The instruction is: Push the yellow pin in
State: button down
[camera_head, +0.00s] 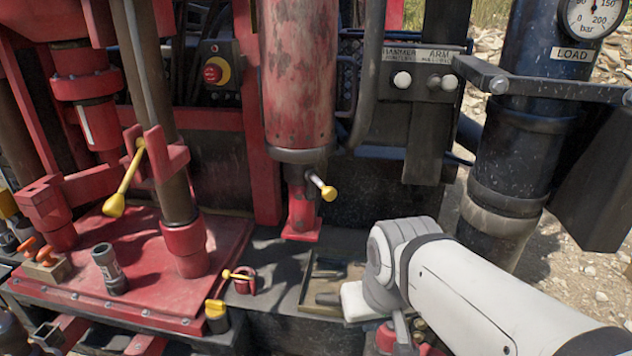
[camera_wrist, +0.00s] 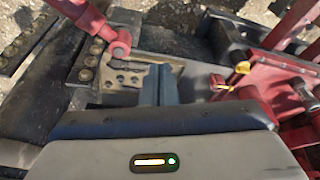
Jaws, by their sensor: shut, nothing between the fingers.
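A small yellow pin (camera_head: 238,275) lies across a red ring-like bracket on the deck, just right of the red base plate. What looks like the same pin shows in the wrist view (camera_wrist: 221,87), right of my fingers. How deep it sits is too small to tell. My gripper (camera_wrist: 160,72) is shut and empty, its dark fingers side by side over the shallow tray's near edge. It is apart from the pin. In the head view my white arm comes in from the right, and the gripper end is over the tray, right of the pin.
A yellow-topped black knob (camera_head: 216,312) stands close below the pin. Yellow levers hang at the red post (camera_head: 122,190) and under the red cylinder (camera_head: 324,188). A shallow tray (camera_head: 303,300) lies right of the pin. A grey socket (camera_head: 108,268) stands on the red plate.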

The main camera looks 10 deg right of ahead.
jog(key=w+d+r+m+t+y, duration=0.1)
jog(key=w+d+r+m+t, duration=0.1)
jog(key=w+r+m, duration=0.4)
jog(key=w+d+r+m+t+y, duration=0.1)
jog(key=w+r+m, duration=0.5)
jog(key=w, duration=0.6)
jog(key=d+m+t, duration=0.1)
jog(key=m+t, duration=0.1)
jog(key=shift+m+t+y+b, duration=0.3)
jog(key=shift+m+t+b, duration=0.05)
jog(key=shift+m+t, duration=0.05)
jog(key=shift+f, duration=0.1)
jog(key=p, duration=0.2)
send_near(331, 199)
notch_tip(331, 199, down, 4)
jog(key=w, duration=0.3)
jog(key=shift+w+a, duration=0.55)
